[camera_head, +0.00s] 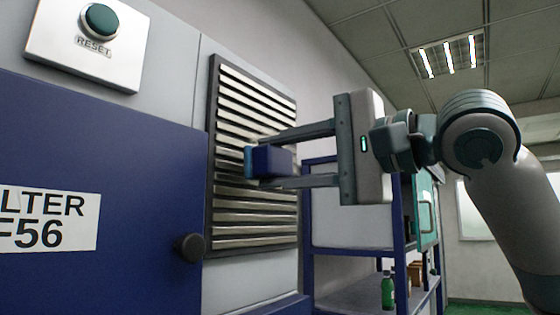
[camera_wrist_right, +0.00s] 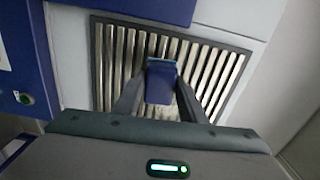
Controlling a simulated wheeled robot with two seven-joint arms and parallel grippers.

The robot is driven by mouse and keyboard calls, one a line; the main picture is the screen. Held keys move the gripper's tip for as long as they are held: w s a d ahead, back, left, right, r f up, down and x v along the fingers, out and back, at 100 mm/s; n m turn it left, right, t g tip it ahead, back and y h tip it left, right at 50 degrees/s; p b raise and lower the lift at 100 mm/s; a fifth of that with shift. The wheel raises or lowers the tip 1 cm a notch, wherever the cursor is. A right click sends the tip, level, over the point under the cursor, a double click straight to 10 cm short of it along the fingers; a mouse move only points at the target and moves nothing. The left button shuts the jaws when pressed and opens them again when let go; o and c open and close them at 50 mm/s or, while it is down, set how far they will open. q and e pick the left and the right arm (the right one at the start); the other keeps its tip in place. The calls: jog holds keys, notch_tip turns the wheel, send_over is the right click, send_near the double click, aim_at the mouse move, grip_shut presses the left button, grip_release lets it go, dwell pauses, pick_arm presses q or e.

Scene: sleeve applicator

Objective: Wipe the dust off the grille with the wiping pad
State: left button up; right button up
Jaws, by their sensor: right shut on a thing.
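The grille (camera_head: 255,217) is a dark-framed panel of pale horizontal slats on the grey cabinet wall; it also shows in the right wrist view (camera_wrist_right: 214,78). My right gripper (camera_head: 264,160) is shut on the wiping pad (camera_head: 272,161), a blue block with a lighter blue face towards the slats. The pad is at the middle of the grille, at or very near the slats; I cannot tell whether it touches. In the right wrist view the pad (camera_wrist_right: 160,86) sits between the fingers. Dust is hard to make out; a faint brownish tint shows on some slats. My left gripper is out of view.
A blue cabinet door (camera_head: 100,180) with a dark knob (camera_head: 189,247) stands left of the grille. A green reset button (camera_head: 100,20) is above it. A blue-framed shelf (camera_head: 350,290) with a green bottle (camera_head: 387,291) stands to the right, behind my right arm.

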jog(key=shift+x, duration=0.95)
dwell(0.3)
jog(key=shift+w+d, duration=1.15)
jog(key=shift+w, duration=0.25)
jog(key=shift+p, duration=0.3)
jog(key=w+d, duration=0.1)
jog(key=w+p, duration=0.1)
jog(key=w, duration=0.1)
jog(key=shift+d, duration=0.4)
